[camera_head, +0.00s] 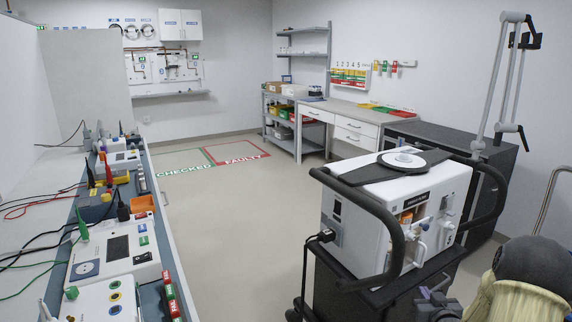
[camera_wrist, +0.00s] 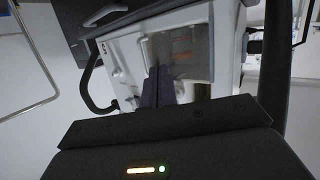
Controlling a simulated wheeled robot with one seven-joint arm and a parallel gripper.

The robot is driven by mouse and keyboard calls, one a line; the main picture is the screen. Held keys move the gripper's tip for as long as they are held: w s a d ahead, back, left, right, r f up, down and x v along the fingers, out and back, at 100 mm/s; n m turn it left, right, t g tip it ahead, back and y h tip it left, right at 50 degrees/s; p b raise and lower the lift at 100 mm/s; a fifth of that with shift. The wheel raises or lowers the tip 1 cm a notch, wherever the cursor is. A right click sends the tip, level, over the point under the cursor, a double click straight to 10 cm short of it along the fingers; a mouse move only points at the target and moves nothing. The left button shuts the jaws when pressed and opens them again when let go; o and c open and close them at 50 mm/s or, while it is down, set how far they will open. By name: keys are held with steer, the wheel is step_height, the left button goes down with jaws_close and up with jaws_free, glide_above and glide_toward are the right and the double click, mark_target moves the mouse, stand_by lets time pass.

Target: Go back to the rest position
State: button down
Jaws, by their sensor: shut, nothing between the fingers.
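My gripper (camera_head: 432,296) shows at the lower right of the head view, low in front of the ventilator (camera_head: 345,222), a white box with black handles on a dark cart. My forearm at the right edge has a pale cover and a dark round joint. In the wrist view my gripper's dark fingers (camera_wrist: 158,88) are together with nothing between them. They point at the ventilator's front (camera_wrist: 118,62), which has a clear panel (camera_wrist: 190,50) with orange marks behind it. I cannot tell the exact gap between fingertips and ventilator.
A long bench (camera_head: 60,245) with test devices and cables runs along the left. Open floor (camera_head: 220,240) lies between it and the cart. Floor zones marked CHECKED (camera_head: 186,172) and FAULTY (camera_head: 243,159) are at the back. A jointed grey stand arm (camera_head: 490,85) rises behind the ventilator.

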steer(key=s+a+r+g, duration=0.2)
steer(key=a+g, duration=0.2)
steer(key=a, duration=0.4)
steer(key=s+a+r+g+y, duration=0.25)
steer(key=s+a+g, duration=0.55)
steer(key=s+a, duration=1.2)
steer(key=w+r+p+v, duration=0.1)
steer(key=w+p+v, duration=0.2)
steer(key=p+v, duration=1.2)
steer(key=w+p+v, duration=0.4)
steer(key=p+v, duration=1.2)
steer(key=p, duration=0.1)
steer(key=shift+d+r+n+h, duration=0.25)
steer(key=shift+r+n+h, duration=0.15)
steer(key=shift+r, duration=0.3)
steer(key=shift+s, duration=0.1)
